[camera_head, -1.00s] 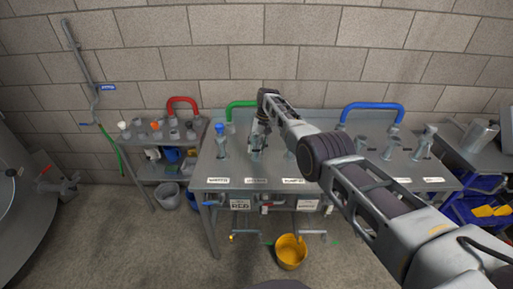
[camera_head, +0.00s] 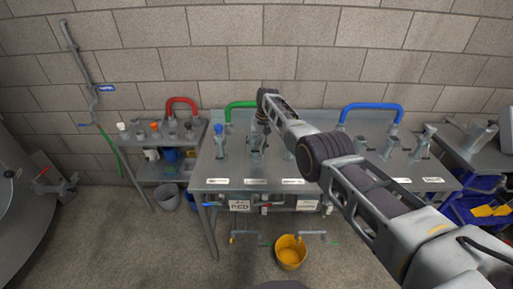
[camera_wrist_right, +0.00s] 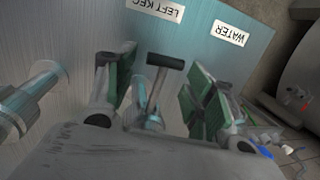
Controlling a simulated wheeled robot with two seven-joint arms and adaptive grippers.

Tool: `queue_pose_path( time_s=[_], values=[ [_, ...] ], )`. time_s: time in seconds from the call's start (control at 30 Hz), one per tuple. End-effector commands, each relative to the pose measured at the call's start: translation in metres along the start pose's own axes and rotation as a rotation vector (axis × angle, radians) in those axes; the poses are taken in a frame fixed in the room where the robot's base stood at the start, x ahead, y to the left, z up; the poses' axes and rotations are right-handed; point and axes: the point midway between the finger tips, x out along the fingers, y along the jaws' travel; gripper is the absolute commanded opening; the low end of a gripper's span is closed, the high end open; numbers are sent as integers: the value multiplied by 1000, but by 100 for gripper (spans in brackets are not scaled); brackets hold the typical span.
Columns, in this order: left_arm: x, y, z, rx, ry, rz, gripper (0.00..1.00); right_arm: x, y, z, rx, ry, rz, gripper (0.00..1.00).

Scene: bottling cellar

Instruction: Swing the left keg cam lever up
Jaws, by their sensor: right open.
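The left keg cam lever (camera_wrist_right: 156,92) is a grey stem with a dark crossbar on top, standing on the steel bench by the upside-down LEFT KEG label (camera_wrist_right: 155,10) in the right wrist view. My right gripper (camera_wrist_right: 157,85) is open, with its green-padded fingers on either side of the lever. I see gaps between the pads and the stem. In the head view my right gripper (camera_head: 259,137) is small and reaches down over the lever's fitting (camera_head: 256,155), partly hiding it. My left gripper is not in view.
The bench (camera_head: 232,169) carries other fittings, including a blue-topped one (camera_head: 219,129) to the left and several on the right. Green (camera_head: 241,104) and blue (camera_head: 371,106) hoses arch at the back. A yellow bucket (camera_head: 290,252) stands on the floor in front.

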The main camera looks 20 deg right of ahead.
Motion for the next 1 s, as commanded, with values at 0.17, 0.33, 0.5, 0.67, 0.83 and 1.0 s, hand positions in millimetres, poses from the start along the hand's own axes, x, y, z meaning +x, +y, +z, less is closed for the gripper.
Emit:
queue_pose_path(
  time_s=[0.17, 0.33, 0.5, 0.67, 0.83, 1.0],
  values=[
    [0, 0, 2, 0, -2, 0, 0, -9, 0, 0, 0, 1, -1, 54],
    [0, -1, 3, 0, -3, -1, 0, -24, 0, -1, 0, 2, -1, 54],
    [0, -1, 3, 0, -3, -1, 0, -48, 0, -1, 0, 2, -1, 54],
    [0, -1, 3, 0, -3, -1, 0, -72, 1, -1, 1, 1, 0, 54],
    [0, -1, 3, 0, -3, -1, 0, -95, 2, -1, 2, 0, 0, 54],
    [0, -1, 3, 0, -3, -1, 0, -109, 2, -1, 2, 0, 0, 54]
  ],
)
